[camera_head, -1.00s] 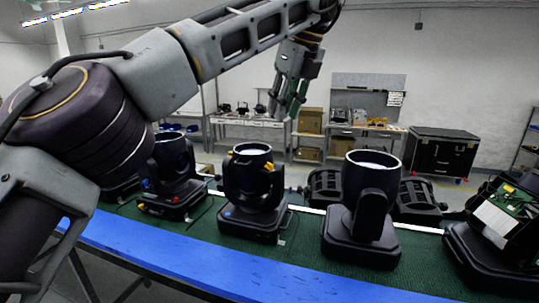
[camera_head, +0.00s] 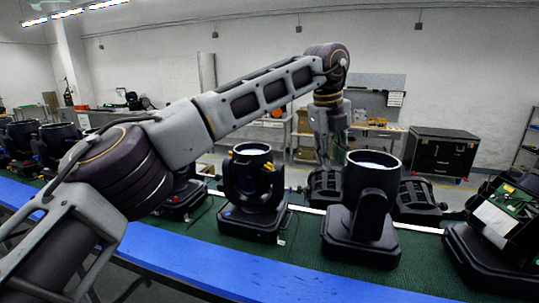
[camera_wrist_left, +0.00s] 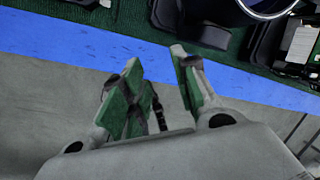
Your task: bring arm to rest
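My left arm crosses the head view from the lower left, and its left gripper (camera_head: 334,160) hangs down just left of a tall black par can (camera_head: 371,190). In the left wrist view the two green-padded fingers of this gripper (camera_wrist_left: 156,62) stand apart with nothing between them. Behind them are the blue edge strip of the bench and the grey floor. Whether the gripper touches the can cannot be told from the head view. Another black par can (camera_head: 252,185) with yellow parts stands to its left. My right gripper is not in view.
The cans stand on a green bench surface (camera_head: 300,250) with a blue front edge (camera_head: 260,275). A unit with an exposed circuit board (camera_head: 503,215) is at the right. More black fixtures line the left. A black case (camera_head: 443,152) and work tables stand behind.

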